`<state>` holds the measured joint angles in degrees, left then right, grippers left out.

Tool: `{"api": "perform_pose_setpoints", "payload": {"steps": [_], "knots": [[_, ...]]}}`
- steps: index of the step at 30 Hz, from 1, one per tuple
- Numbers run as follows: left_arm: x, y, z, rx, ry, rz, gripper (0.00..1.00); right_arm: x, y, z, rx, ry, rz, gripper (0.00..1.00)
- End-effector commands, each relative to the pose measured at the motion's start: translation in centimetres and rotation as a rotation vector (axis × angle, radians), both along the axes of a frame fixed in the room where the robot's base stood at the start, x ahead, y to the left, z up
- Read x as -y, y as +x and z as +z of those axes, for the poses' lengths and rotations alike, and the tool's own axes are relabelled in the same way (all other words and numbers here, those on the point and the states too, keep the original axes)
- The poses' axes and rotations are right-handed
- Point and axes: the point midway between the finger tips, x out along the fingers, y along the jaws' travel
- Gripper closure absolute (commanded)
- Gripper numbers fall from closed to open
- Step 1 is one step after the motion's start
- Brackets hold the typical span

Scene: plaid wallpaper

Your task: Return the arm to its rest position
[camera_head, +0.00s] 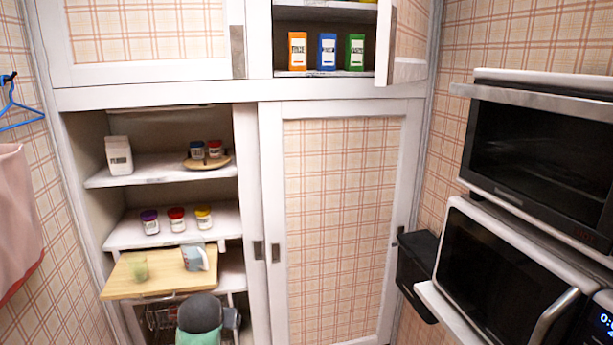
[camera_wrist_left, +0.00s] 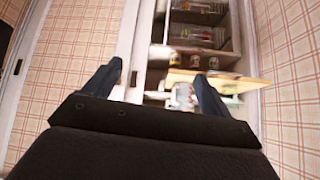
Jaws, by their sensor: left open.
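My left gripper (camera_wrist_left: 157,85) shows in the left wrist view with its two dark fingers spread wide apart. Nothing is held between them. It faces the open cupboard, with a pull-out wooden board (camera_wrist_left: 240,84) beyond the right finger. In the head view I cannot clearly make out the left fingers. A grey rounded part stands low in front of the board, and I cannot tell if it is my arm. My right gripper is in neither view.
The wooden board (camera_head: 125,283) holds a greenish cup (camera_head: 138,267) and a blue-white carton (camera_head: 195,258). Shelves above hold several jars and a flour box (camera_head: 118,155). A microwave (camera_head: 500,270) and an oven (camera_head: 540,150) stand at right. The closed door (camera_head: 340,220) is centre.

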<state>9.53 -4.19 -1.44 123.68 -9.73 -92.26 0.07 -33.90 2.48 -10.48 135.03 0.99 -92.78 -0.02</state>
Motion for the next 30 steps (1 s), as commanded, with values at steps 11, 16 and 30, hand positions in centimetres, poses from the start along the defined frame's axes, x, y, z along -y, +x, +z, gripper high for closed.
{"api": "perform_pose_setpoints", "payload": {"steps": [11,16,30], "knots": [[5.2,-12.5,-7.9,-0.13,-0.079,-0.184,0.16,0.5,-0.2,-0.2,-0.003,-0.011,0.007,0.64],[6.4,-18.2,-11.5,-0.208,-0.09,-0.227,0.16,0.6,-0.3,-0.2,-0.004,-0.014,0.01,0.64],[7.0,-34.6,-21.9,-0.493,-0.09,-0.266,0.16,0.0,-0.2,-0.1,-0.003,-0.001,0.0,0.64]]}}
